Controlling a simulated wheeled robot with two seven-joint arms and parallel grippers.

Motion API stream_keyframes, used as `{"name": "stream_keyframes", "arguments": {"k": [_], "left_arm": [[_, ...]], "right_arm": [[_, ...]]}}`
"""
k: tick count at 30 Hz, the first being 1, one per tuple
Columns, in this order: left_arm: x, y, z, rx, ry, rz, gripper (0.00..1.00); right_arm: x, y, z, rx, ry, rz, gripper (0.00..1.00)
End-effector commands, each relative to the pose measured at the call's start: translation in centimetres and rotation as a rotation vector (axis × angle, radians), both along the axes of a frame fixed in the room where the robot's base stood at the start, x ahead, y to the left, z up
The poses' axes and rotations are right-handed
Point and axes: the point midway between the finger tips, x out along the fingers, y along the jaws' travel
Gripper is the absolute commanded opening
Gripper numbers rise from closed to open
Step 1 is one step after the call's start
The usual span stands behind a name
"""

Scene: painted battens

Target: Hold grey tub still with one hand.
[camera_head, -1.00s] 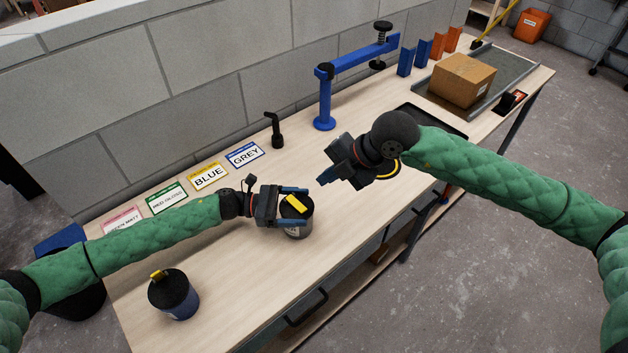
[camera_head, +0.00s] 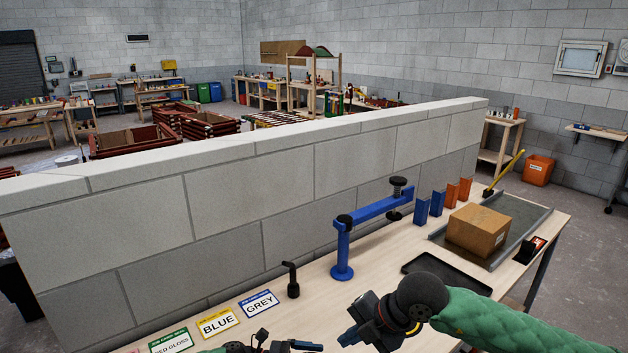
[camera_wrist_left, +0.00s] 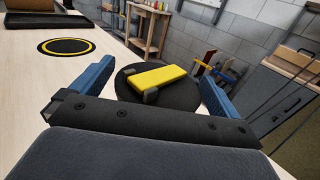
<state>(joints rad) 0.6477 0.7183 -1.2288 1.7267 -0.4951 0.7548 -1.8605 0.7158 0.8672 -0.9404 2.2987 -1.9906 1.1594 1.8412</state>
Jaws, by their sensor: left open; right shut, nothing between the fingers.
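In the left wrist view, a round tub with a black lid (camera_wrist_left: 188,92) and a yellow bar on top sits between the blue fingers of my left gripper (camera_wrist_left: 157,86). The fingers are open, one on each side of the lid; I cannot tell whether they touch it. Its side and label are hidden there. My right gripper (camera_head: 352,334) is shut and empty above the bench, to the right of the left one.
Cards reading GREY (camera_head: 259,304) and BLUE (camera_head: 217,322) lie along the low wall (camera_head: 230,212). A blue clamp stand (camera_head: 342,253), a black tray (camera_head: 446,279) and a cardboard box (camera_head: 477,229) stand further right. A yellow-ringed disc (camera_wrist_left: 66,47) lies on the bench.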

Motion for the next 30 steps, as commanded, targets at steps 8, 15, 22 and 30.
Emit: {"name": "stream_keyframes", "arguments": {"k": [8,15,22,30], "left_arm": [[0.5,4.1,-0.2,0.002,0.002,0.003,1.00],[1.1,8.5,-0.1,0.001,0.002,0.002,1.00],[1.4,11.1,-0.1,0.001,0.001,0.001,1.00],[1.5,11.6,-0.1,0.000,0.001,0.000,1.00]], "right_arm": [[0.0,0.0,0.0,0.000,0.000,0.000,0.00],[0.0,0.0,0.0,0.000,0.000,0.000,0.00],[0.0,0.0,0.0,0.000,0.000,0.000,0.00],[0.0,0.0,0.0,0.000,0.000,0.000,0.00]]}}
